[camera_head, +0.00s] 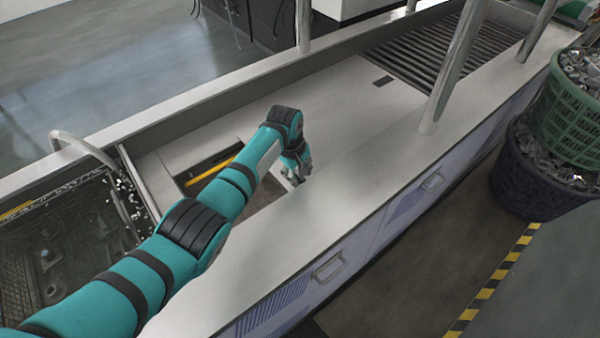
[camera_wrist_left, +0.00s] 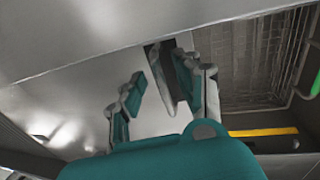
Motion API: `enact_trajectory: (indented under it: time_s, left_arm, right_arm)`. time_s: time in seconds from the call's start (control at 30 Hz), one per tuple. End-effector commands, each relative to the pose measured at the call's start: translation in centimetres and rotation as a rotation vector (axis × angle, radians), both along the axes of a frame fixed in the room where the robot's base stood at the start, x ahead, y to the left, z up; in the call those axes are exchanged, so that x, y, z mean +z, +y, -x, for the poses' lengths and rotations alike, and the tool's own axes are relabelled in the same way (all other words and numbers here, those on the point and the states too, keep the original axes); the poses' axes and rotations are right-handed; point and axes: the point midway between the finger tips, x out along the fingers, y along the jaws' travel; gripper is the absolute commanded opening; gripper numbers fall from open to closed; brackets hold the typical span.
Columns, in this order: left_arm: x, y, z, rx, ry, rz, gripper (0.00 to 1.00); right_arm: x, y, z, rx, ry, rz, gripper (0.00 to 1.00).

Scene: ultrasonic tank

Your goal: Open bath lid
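The bath lid (camera_head: 345,95) is a pale flat panel set in the long metal tank. Its near-left part lies beside an open gap into the bath (camera_head: 265,203). A small dark slot (camera_head: 383,81) shows near its far end. My left gripper (camera_head: 297,173) is low over the near end of the lid, beside the gap. In the left wrist view its fingers (camera_wrist_left: 163,95) are apart, with the pale lid (camera_wrist_left: 143,60) and a dark slot or handle (camera_wrist_left: 160,75) beyond and between them. I cannot tell whether they touch it. My right gripper is not in view.
A yellow bar (camera_head: 212,171) crosses the gap; mesh (camera_wrist_left: 245,55) shows inside it. A bath with a dark basket (camera_head: 75,240) and a curved pipe (camera_head: 85,147) lie left. Upright posts (camera_head: 452,75) and a roller section (camera_head: 425,48) stand beyond. Baskets of parts (camera_head: 570,120) are right.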

Motion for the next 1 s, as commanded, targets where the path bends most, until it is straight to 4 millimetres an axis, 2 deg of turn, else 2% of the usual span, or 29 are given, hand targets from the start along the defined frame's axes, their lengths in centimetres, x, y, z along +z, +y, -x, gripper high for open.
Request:
enact_trajectory:
  time_s: [0.27,0.37,0.7,0.83,1.0]
  left_arm:
    - [0.9,0.1,0.0,-0.001,-0.003,0.003,0.33]
    - [2.3,0.3,0.1,-0.001,-0.003,0.003,0.33]
    - [9.2,1.5,0.9,0.0,-0.003,0.001,0.33]
    - [10.9,1.8,1.1,0.001,-0.002,0.001,0.33]
    - [11.7,1.9,1.3,0.0,0.0,0.0,0.33]
  right_arm:
    - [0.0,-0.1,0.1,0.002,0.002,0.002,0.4]
    - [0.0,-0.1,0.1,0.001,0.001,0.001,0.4]
    - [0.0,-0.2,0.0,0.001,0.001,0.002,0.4]
    - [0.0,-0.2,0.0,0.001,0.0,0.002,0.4]
    - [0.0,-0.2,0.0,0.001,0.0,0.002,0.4]
